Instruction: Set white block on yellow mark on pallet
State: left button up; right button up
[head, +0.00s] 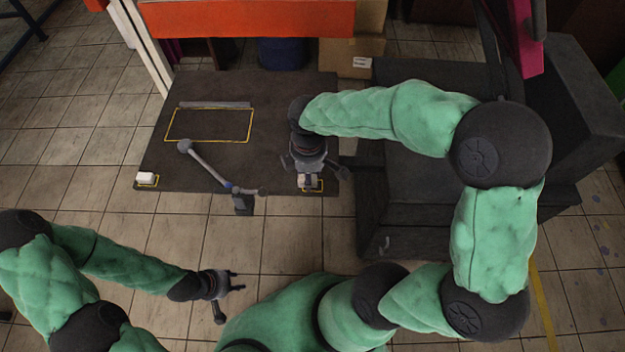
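The dark pallet (215,193) lies on the floor in the head view. One white block (146,179) sits at a small yellow mark (155,184) on its front left corner. Another white block (308,181) is at a small yellow mark (319,187) on the front right corner. My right gripper (312,172) is directly over this right block, pointing down, with its fingers spread apart; whether it touches the block is hard to tell. My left gripper (230,295) is open and empty, over the floor in front of the pallet.
A larger yellow rectangle (208,139) with a grey bar (214,104) behind it is marked on the pallet. A jointed grey lever (207,165) crosses the pallet's middle front. A dark machine (400,200) stands close on the right. Cardboard boxes (352,55) and an orange beam (250,18) are behind.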

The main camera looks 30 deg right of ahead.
jog(key=w+d+f, duration=0.1)
jog(key=w+f+b, duration=0.1)
jog(key=f, duration=0.1)
jog(key=w+d+f, duration=0.1)
jog(key=f, duration=0.1)
jog(key=shift+d+f+b, duration=0.1)
jog(key=shift+d+b, duration=0.25)
jog(key=shift+b, duration=0.05)
jog(key=shift+w+d+f+b, duration=0.15)
jog(key=shift+f+b, duration=0.8)
jog(key=shift+f, duration=0.75)
jog(key=shift+f, duration=0.15)
jog(key=o, duration=1)
jog(key=shift+o, duration=0.2)
notch_tip(320, 180, up, 12)
jog(key=p, duration=0.4)
jog(key=shift+r+p, duration=0.2)
jog(key=shift+p, duration=0.2)
